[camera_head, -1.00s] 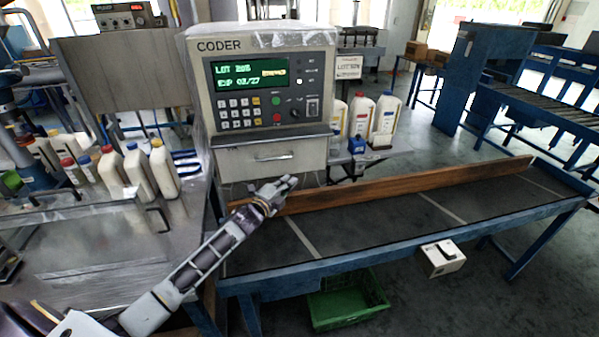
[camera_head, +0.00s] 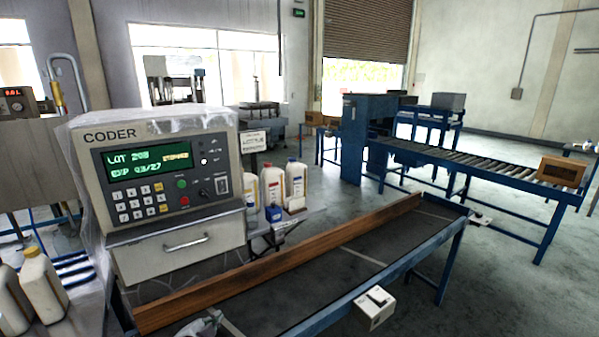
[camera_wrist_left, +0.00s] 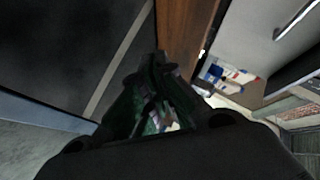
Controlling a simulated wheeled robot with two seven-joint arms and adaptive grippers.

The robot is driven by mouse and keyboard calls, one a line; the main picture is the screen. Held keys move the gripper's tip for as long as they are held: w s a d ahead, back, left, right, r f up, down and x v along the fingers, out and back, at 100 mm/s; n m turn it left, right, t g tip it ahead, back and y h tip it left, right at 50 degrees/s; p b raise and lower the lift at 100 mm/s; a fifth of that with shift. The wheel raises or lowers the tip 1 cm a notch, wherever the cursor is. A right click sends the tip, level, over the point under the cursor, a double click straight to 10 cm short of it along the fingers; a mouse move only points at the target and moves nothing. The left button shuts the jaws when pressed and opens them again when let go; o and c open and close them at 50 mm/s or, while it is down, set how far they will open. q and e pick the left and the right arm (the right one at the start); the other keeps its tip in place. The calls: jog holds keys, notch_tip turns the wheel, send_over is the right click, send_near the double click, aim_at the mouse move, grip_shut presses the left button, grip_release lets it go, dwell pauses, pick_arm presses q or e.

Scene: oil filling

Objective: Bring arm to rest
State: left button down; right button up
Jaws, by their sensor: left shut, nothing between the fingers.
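My left gripper (camera_head: 203,325) shows only in part at the bottom edge of the head view, low over the near end of the conveyor. In the left wrist view its dark fingers (camera_wrist_left: 160,62) are together with nothing between them. The coder (camera_head: 165,170) stands just beyond it, its green screen reading LOT 20B and EXP 03/27. The dark conveyor belt (camera_head: 345,262) with a wooden guide rail (camera_head: 290,261) runs to the right of the gripper. The rail also shows beside the fingers in the left wrist view (camera_wrist_left: 182,35). My right gripper is not in view.
Several white bottles (camera_head: 295,180) stand behind the rail, right of the coder. More bottles (camera_head: 42,285) stand at the lower left. A white box (camera_head: 376,308) hangs on the conveyor's front edge. A roller conveyor (camera_head: 480,172) carries a carton (camera_head: 561,171) at the right. Grey floor lies between.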

pick_arm(q)
jog(key=s+f+n+g, duration=0.1)
jog(key=s, duration=0.2)
jog(key=s+d+f+n+g, duration=0.1)
jog(key=s+n, duration=0.1)
jog(key=s, duration=0.2)
jog(key=s+d+f+n+g, duration=0.1)
jog(key=s+g, duration=0.1)
jog(key=s, duration=0.1)
jog(key=shift+s+f+n, duration=0.2)
jog(key=shift+s+n, duration=0.1)
jog(key=shift+s, duration=0.05)
jog(key=shift+s+d+f+n+g, duration=0.65)
jog(key=shift+s+n+g, duration=1.95)
jog(key=shift+s, duration=4.7)
notch_tip(320, 180, down, 32)
jog(key=s+a+g, duration=0.1)
jog(key=s+a, duration=0.1)
jog(key=s+a+f, duration=0.3)
jog(key=s+f, duration=0.6)
jog(key=s, duration=0.1)
jog(key=s+a+f+g+y, duration=0.1)
jog(key=s+a+f, duration=0.2)
jog(key=s+f, duration=0.7)
jog(key=shift+s+a+f+m, duration=0.3)
jog(key=shift+s, duration=0.4)
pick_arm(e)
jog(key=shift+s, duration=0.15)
